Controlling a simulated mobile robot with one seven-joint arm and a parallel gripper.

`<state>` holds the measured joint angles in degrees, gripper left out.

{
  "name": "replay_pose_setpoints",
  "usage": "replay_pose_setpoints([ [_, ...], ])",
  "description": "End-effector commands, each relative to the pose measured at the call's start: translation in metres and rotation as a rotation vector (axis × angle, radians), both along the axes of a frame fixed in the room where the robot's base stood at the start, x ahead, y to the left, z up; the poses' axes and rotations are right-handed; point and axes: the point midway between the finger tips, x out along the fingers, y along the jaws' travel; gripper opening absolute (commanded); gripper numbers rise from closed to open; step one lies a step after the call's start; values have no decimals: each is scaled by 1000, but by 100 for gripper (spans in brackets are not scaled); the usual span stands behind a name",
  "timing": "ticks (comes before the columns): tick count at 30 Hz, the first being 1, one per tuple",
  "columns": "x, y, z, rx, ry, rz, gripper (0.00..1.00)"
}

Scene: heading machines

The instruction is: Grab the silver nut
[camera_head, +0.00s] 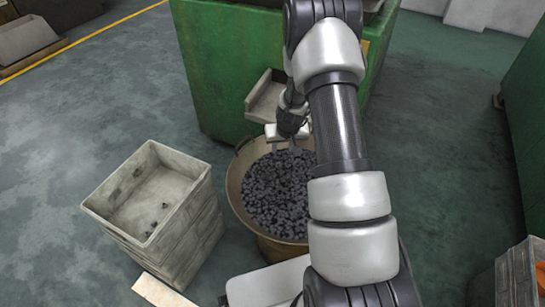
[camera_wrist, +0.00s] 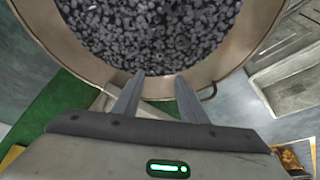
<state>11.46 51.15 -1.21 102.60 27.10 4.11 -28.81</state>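Many small dark-grey to silver nuts (camera_head: 277,195) fill a round tan tub in the head view. They also fill the top of the wrist view (camera_wrist: 150,30), too small and crowded to single one out. My gripper (camera_head: 284,147) is over the tub's far part, near the green machine. In the wrist view my gripper (camera_wrist: 160,78) has its two fingers apart with nothing between them. Their tips overlap the tub's rim and the edge of the pile in the picture. How high they are above the nuts I cannot tell. My arm hides the tub's right side.
The round tub (camera_head: 236,192) stands before a green machine (camera_head: 212,75) with a metal chute (camera_head: 262,98) above its far rim. A stack of grey crates (camera_head: 185,245) stands left, with a few dark pieces in the top one. Open floor lies farther left.

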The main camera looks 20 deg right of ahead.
Motion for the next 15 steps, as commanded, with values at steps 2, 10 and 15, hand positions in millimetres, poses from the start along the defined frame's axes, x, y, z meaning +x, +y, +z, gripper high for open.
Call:
replay_pose_setpoints([
  [2,0,-1,-7,-2,2,-2,38],
  [10,16,-4,-51,-1,3,-3,38],
  [15,30,-6,-86,-1,3,-3,38],
])
